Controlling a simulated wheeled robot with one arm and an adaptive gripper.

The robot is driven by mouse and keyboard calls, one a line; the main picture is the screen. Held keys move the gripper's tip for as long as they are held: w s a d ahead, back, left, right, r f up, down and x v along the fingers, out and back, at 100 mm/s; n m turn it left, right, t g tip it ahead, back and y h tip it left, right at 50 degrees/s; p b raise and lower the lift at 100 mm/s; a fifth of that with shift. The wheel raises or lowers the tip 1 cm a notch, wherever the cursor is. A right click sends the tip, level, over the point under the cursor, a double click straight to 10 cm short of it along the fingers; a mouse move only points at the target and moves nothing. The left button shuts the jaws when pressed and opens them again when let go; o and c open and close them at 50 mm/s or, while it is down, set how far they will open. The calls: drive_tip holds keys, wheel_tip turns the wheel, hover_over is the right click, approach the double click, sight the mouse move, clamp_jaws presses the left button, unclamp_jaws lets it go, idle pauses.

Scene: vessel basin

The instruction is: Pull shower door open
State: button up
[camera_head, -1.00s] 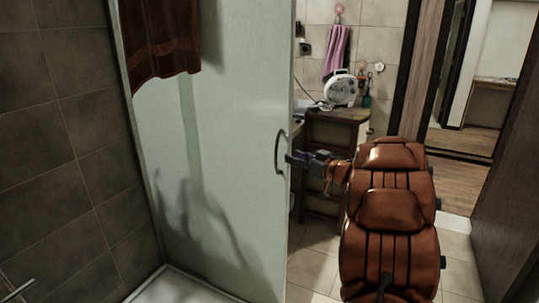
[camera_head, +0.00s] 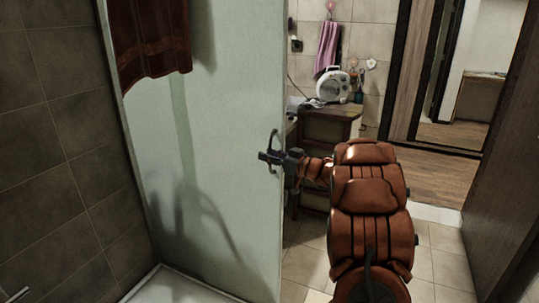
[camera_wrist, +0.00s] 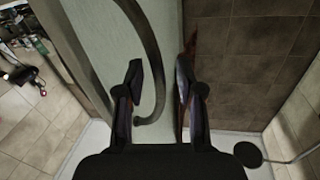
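The shower door (camera_head: 215,130) is a tall pale green frosted panel left of centre in the head view. Its dark curved handle (camera_head: 272,147) sits near the door's right edge. My gripper (camera_head: 265,157) is at the handle, its fingers reaching across it. In the wrist view my gripper (camera_wrist: 158,78) has its two fingers apart. The handle (camera_wrist: 157,65) passes between them, with the left finger on the door side inside the loop. I cannot tell whether either finger touches the handle.
A dark red towel (camera_head: 148,35) hangs over the door's upper left. A white shower tray (camera_head: 175,287) lies below. A wooden cabinet (camera_head: 330,122) with a white appliance (camera_head: 333,86) stands behind the door's edge. Tiled floor (camera_head: 432,262) is clear at right, near a doorway.

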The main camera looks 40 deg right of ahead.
clamp_jaws()
idle(0.3)
idle(0.5)
